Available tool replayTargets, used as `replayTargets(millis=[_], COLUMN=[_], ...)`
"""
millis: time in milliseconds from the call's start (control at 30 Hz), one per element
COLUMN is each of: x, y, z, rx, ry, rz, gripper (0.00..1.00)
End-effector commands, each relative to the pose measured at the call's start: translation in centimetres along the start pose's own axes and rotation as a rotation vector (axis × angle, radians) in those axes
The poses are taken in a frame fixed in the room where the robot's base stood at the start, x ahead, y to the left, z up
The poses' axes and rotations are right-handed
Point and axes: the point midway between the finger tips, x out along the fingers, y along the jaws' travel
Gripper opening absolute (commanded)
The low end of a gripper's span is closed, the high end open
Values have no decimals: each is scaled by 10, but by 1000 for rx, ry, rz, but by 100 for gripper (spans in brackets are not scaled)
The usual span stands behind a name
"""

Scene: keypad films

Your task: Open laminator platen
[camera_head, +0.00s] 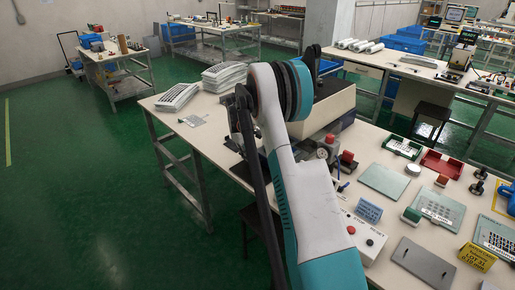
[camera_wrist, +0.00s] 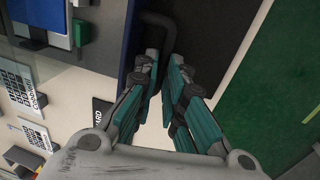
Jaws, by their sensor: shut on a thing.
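The laminator (camera_head: 322,100), a cream body with a dark top, stands on the long white bench, partly hidden behind my arm. In the wrist view a dark bent handle (camera_wrist: 158,18) stands out in front of the laminator's dark panel (camera_wrist: 205,22). My gripper (camera_wrist: 163,62) has its teal and black fingers around the lower end of this handle, shut on it. The fingers hide the gripped part. In the head view my arm covers most of the gripper and the handle. I cannot tell how far the platen is raised.
The bench (camera_head: 240,175) carries paper stacks (camera_head: 225,75) at the left and a control box with buttons (camera_head: 362,236) at the right. Several plates, trays and stamps lie beyond it. Open green floor (camera_head: 90,190) lies left of the bench.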

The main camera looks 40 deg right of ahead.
Motion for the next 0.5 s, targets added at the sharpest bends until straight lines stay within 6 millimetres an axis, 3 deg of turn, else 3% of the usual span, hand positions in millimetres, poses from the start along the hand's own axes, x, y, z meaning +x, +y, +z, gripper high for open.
replayTargets(millis=[200,500], x=[-11,-21], y=[-60,-119], z=[-1,-2], rx=[-7,-4], ry=[0,1], rz=[-1,-1], gripper=[0,0])
